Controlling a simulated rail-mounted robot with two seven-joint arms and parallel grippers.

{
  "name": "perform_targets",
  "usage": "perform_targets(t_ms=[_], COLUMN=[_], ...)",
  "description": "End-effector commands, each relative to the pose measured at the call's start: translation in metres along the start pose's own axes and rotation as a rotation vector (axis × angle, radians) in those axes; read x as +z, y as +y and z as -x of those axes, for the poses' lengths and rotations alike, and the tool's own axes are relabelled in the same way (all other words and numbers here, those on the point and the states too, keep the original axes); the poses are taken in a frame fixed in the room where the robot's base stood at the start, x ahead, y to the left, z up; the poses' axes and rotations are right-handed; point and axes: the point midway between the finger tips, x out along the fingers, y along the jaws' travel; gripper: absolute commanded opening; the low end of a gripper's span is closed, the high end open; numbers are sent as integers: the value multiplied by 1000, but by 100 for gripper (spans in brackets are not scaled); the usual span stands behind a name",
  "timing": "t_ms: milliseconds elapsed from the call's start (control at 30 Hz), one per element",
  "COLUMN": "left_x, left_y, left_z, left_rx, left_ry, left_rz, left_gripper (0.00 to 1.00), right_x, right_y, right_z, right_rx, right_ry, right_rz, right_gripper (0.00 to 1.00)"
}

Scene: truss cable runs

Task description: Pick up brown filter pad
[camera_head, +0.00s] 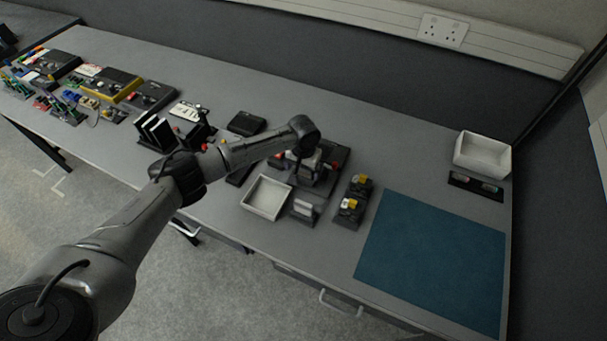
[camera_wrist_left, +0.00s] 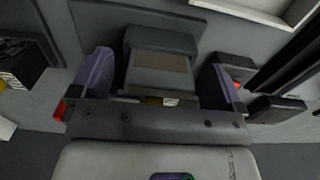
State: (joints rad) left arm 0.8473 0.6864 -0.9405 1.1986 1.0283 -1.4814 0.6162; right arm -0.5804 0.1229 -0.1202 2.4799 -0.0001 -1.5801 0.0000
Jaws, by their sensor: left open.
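My left gripper (camera_head: 305,168) reaches over the dark device near the middle of the bench, pointing down. In the left wrist view its two purple-grey fingers (camera_wrist_left: 158,78) stand apart. A flat brown patch, which looks like the brown filter pad (camera_wrist_left: 160,63), lies on a grey block between the fingers, with gaps on both sides. I cannot tell if it is loose or set into the block. In the head view my gripper and arm hide the pad. My right gripper is not in view.
A white open tray (camera_head: 247,206) stands left of the gripper. A small grey block (camera_head: 304,211) and black units with yellow parts (camera_head: 349,213) stand near the front edge. A blue mat (camera_head: 434,262) lies clear at right. A white bin (camera_head: 483,170) stands at the far right.

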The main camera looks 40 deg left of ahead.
Motion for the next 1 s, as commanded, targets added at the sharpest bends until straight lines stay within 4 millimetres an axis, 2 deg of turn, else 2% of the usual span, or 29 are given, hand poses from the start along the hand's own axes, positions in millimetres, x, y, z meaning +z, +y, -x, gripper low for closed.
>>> perform_targets(t_ms=[300, 867, 1000], left_x=[0, 0, 0], left_y=[0, 0, 0], left_z=[-4, -4, -4], left_rx=[0, 0, 0], left_ry=[1, 1, 1], left_rz=[-1, 0, 0], left_gripper=[94, 41, 41], right_x=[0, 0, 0], right_y=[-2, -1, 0], right_z=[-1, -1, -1], right_rx=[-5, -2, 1], right_ry=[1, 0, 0], right_rz=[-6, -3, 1], right_gripper=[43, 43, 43])
